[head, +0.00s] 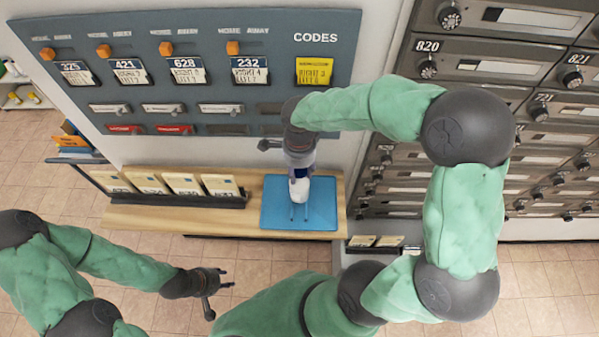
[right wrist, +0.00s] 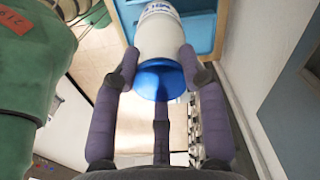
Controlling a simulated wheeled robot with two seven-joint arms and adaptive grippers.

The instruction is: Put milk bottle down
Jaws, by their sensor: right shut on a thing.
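A white milk bottle (right wrist: 160,38) with a blue cap (right wrist: 160,80) is between the fingers of my right gripper (right wrist: 160,72), which is shut on it. In the head view the bottle (head: 299,188) shows under my right gripper (head: 299,165), upright, over a blue tray (head: 325,213) on a wooden shelf. I cannot tell whether its base touches the tray. The blue tray also shows beyond the bottle in the right wrist view (right wrist: 201,35). My left gripper (head: 222,292) is open and empty, above the floor in front of the shelf.
The wooden shelf (head: 160,217) also bears a dark rack of cards (head: 184,190) left of the tray. A grey panel with orange knobs (head: 200,65) rises behind. Metal mailboxes (head: 470,75) stand at the right. Tiled floor lies in front.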

